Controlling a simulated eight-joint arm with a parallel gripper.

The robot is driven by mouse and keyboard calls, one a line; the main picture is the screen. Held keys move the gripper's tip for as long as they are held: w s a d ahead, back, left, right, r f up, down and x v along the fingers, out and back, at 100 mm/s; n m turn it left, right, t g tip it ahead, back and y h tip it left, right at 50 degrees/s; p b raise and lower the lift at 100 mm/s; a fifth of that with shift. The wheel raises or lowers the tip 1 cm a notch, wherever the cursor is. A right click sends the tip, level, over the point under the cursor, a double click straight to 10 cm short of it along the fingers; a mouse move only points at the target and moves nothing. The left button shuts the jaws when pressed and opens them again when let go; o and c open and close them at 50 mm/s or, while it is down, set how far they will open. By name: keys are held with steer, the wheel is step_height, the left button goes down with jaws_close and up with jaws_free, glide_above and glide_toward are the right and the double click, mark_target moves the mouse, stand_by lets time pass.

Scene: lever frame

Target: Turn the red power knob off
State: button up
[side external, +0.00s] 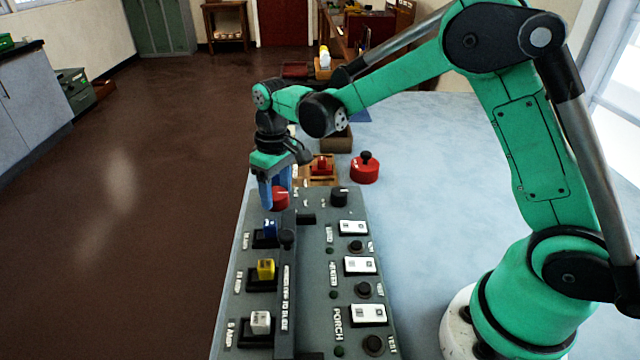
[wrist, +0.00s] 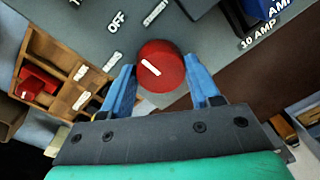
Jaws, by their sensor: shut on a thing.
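The red power knob (side external: 281,199) sits at the far left corner of the grey control panel (side external: 312,230). In the wrist view the round red knob (wrist: 161,68) has a white pointer line, and an "OFF" label (wrist: 116,21) shows on the panel up and left of it. My gripper (side external: 277,192) is at the knob, pointing down. In the wrist view its two blue fingers (wrist: 163,86) stand on either side of the knob and are shut on it. The fingers partly cover the knob in the side view.
The panel carries blue (side external: 270,229), yellow (side external: 265,268) and white (side external: 260,322) levers, a black dial (side external: 339,196), and white rocker switches (side external: 353,228). Behind it are a wooden tray (side external: 320,183) with a red item and a red round object (side external: 365,170) with a black knob. The table's right side is clear.

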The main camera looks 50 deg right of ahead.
mark_target(278, 192)
stand_by(0.3)
steer(key=o, duration=1)
steer(key=shift+r, duration=0.1)
steer(key=shift+d+r, duration=0.15)
steer(key=shift+r, duration=2.6)
steer(key=shift+s+r, duration=0.15)
steer(key=shift+r, duration=0.1)
steer(key=s+d+r+m+t, duration=0.2)
steer(key=s+t, duration=0.5)
steer(key=s, duration=0.5)
steer(key=shift+s+r+h, duration=0.3)
steer(key=shift+s+r, duration=0.05)
steer(key=shift+r, duration=0.05)
